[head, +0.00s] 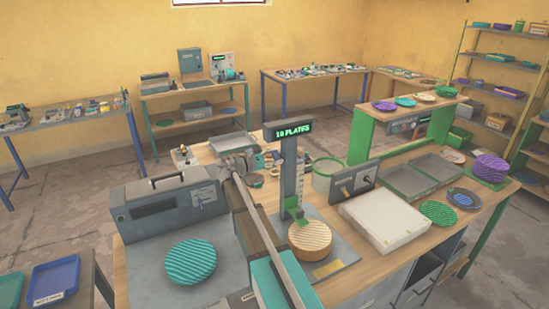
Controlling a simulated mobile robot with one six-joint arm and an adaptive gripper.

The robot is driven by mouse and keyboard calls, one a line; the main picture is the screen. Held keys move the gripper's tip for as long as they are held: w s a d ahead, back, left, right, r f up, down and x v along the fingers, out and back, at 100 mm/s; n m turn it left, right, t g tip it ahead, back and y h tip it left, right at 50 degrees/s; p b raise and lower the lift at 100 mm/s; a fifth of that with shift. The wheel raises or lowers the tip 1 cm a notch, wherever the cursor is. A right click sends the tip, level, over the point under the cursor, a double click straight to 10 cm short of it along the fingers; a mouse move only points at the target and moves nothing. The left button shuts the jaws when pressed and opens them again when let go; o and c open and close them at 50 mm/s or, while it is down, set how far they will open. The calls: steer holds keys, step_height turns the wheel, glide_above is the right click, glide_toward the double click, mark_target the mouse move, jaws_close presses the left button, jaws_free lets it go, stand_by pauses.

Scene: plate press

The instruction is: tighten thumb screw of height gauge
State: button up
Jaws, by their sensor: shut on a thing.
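The height gauge (289,170) is a dark upright post on a grey base, with a pale scale on its front. Its top bar shows "10 PLATES" in green. A green slider part (293,212) sits low on the post, just above a stack of tan ribbed plates (311,238). My gripper (268,160) is at the left side of the post, at about mid-height in the picture. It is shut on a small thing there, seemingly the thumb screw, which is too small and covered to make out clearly. My arm runs up to it from the bottom of the view.
A grey machine with a handle (165,205) and a green ribbed plate (194,261) are left of my arm. A white block (385,222), a switch box (354,182) and grey trays (411,180) are on the right. A green shelf frame (362,132) stands behind them.

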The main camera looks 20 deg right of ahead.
steer(key=m, duration=1.5)
steer(key=shift+m, duration=0.3)
steer(key=m, duration=0.3)
steer(key=shift+m, duration=0.3)
steer(key=m, duration=0.3)
steer(key=shift+m, duration=0.3)
steer(key=m, duration=0.3)
steer(key=shift+m, duration=2.3)
